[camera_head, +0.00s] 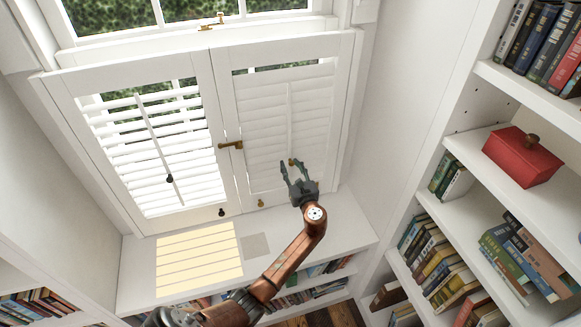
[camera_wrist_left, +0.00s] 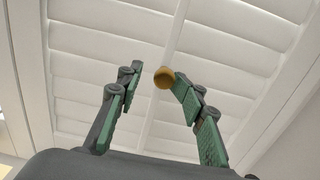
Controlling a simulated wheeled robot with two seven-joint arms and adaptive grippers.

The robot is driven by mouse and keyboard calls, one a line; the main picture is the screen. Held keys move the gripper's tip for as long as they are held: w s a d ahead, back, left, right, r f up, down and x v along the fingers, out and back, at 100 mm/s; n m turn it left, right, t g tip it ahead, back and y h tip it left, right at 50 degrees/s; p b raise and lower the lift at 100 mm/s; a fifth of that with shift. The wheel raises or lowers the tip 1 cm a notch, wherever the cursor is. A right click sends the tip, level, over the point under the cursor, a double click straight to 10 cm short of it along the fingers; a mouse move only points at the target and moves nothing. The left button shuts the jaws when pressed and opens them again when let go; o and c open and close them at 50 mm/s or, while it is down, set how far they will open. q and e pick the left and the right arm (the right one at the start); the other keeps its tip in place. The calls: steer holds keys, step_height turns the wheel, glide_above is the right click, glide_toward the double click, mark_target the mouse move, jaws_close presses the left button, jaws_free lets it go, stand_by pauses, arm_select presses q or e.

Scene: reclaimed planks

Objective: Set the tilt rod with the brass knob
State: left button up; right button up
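The right shutter panel (camera_head: 285,118) has its white slats lying nearly flat and closed. A thin white tilt rod (camera_head: 289,110) runs down its middle. The brass knob (camera_head: 292,162) is at the rod's lower part, and it also shows in the left wrist view (camera_wrist_left: 164,78). My left gripper (camera_head: 291,168) is open in front of this panel. In the left wrist view its green-padded fingers (camera_wrist_left: 155,75) are spread, and the knob appears between the tips, closer to the right finger. I cannot tell whether that finger touches it. My right gripper is out of view.
The left shutter panel (camera_head: 155,145) has open slats and a rod with a dark knob (camera_head: 169,178). A brass latch (camera_head: 231,145) sits between the panels. The white sill (camera_head: 140,270) is below. Bookshelves (camera_head: 500,200) with a red box (camera_head: 522,157) stand at right.

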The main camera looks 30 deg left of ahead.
arm_select(q)
steer(key=v, duration=1.2)
stand_by(0.3)
